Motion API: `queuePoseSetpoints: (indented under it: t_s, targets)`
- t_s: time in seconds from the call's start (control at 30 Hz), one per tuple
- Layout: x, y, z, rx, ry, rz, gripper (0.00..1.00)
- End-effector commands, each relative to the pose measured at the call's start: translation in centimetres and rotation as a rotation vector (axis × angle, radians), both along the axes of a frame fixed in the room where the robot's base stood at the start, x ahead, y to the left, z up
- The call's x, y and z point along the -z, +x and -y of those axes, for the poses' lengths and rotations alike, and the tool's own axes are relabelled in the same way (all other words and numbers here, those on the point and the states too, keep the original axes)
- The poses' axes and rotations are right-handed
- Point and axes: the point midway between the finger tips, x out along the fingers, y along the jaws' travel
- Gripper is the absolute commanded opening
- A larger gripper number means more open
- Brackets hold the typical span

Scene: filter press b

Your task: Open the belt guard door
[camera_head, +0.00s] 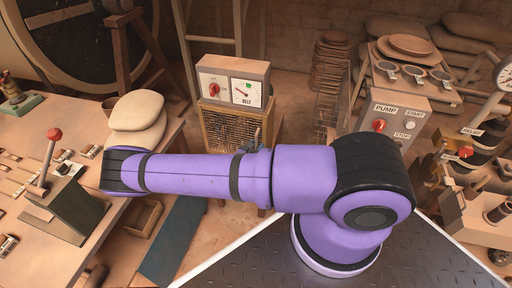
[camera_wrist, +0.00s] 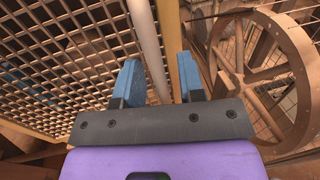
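The belt guard door (camera_head: 226,130) is a mesh grille in a wooden frame below the box marked BELT. It looks shut in the head view, but my arm covers its lower part. In the wrist view its mesh (camera_wrist: 70,50) fills the left side. A pale upright bar (camera_wrist: 148,35) runs beside the mesh, with a yellowish edge strip (camera_wrist: 173,35) to its right. My gripper (camera_wrist: 160,75) is open, its two blue fingers apart. The bar appears between the fingers in the picture; I cannot tell whether it is between them in depth. Contact is not visible.
The BELT box (camera_head: 232,82) with a red knob and dial stands above the door. A spoked wheel (camera_wrist: 265,75) is to the right in the wrist view. A bench with a lever (camera_head: 48,155) is at left. The PUMP box (camera_head: 395,118) is at right.

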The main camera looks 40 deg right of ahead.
Motion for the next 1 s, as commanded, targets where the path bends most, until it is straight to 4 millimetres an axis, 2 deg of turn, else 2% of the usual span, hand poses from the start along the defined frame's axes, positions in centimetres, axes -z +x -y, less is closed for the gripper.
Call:
queuePoseSetpoints:
  t_s: [0.2,0.33,0.37,0.77,1.0]
  targets:
    - [0.0,0.0,0.0,0.000,0.000,0.000,0.34]
    - [0.0,0.0,0.0,0.000,0.000,0.000,0.04]
    - [0.0,0.0,0.0,0.000,0.000,0.000,0.00]
    - [0.0,-0.4,-0.9,0.032,0.003,0.001,0.00]
    - [0.0,-1.8,-4.2,0.162,0.008,0.003,0.00]
